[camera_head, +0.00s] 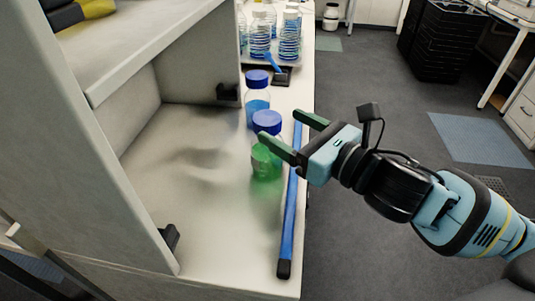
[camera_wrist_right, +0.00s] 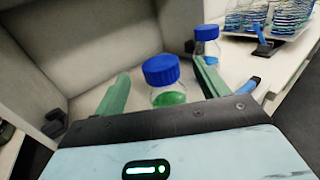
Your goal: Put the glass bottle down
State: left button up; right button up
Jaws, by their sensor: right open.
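A glass bottle with a blue cap and green liquid (camera_head: 267,163) stands upright on the white bench. In the right wrist view the same bottle (camera_wrist_right: 168,97) shows between the two green fingers. My right gripper (camera_head: 280,126) is open and reaches in from the right at the bottle's height; one finger crosses in front of part of the bottle in the head view. I cannot tell whether either finger touches the glass. The wrist housing hides the bottle's base in the wrist view (camera_wrist_right: 160,92). My left gripper is not in view.
A second blue-capped bottle (camera_head: 257,95) with blue liquid stands just behind. A blue bar with black ends (camera_head: 290,205) lies along the bench's right edge. A tray of several bottles (camera_head: 272,58) is farther back. Cabinet walls (camera_head: 190,65) bound the left; the bench's front left is clear.

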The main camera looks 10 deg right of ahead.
aim_at(278, 126)
jog(key=shift+f+x, duration=0.2)
jog(key=shift+x, duration=1.15)
jog(key=shift+f+x, duration=0.2)
jog(key=shift+x, duration=1.15)
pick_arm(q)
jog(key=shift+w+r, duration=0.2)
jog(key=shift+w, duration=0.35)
pick_arm(e)
jog(key=shift+c, duration=0.3)
jog(key=c, duration=1.2)
jog(key=shift+r, duration=0.1)
grip_shut()
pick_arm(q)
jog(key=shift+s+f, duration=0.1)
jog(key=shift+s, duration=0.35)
pick_arm(e)
jog(key=shift+d, duration=0.1)
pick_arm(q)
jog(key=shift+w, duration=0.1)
